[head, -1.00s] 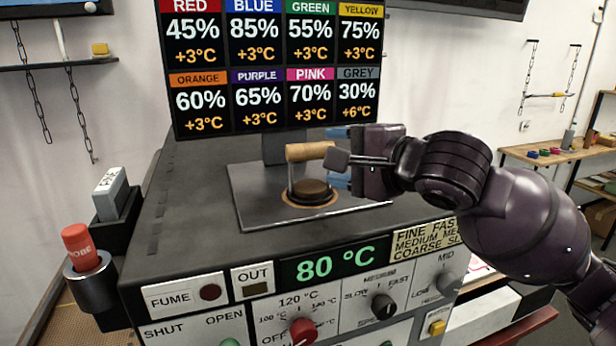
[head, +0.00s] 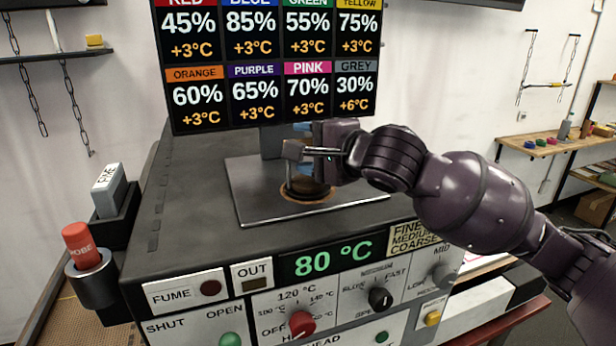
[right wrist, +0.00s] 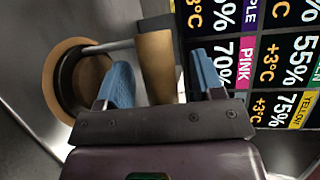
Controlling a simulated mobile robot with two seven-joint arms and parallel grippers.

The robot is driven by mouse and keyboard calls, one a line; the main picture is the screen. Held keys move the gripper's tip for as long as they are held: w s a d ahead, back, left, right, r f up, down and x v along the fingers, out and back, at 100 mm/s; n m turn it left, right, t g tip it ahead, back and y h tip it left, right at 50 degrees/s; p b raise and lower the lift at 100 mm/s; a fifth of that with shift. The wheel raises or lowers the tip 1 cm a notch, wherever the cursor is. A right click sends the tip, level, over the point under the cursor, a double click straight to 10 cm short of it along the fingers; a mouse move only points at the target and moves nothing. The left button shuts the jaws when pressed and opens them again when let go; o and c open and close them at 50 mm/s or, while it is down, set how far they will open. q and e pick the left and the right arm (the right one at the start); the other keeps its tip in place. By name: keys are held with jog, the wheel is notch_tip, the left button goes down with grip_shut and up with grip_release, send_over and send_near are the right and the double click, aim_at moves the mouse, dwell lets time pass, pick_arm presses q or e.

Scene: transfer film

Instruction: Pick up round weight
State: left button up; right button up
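The round weight (head: 306,187) stands on the metal plate of the machine top in the head view, with my arm partly in front of it. In the right wrist view its round base (right wrist: 85,80) is at the left, and a metal rod leads to its wooden handle (right wrist: 156,60). My right gripper (right wrist: 162,80) has its blue fingers on either side of the handle, apart, with a gap visible at the right finger. In the head view my right gripper (head: 298,145) covers the handle. My left gripper is not in view.
The metal plate (head: 255,205) lies on the dark machine top. A percentage board (head: 270,65) stands close behind my gripper. A red-capped probe (head: 82,243) and a grey FINE block (head: 108,188) stand at the left. Knobs line the machine front.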

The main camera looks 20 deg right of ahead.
grip_shut()
jog(key=shift+r, duration=0.1)
dwell(1.2)
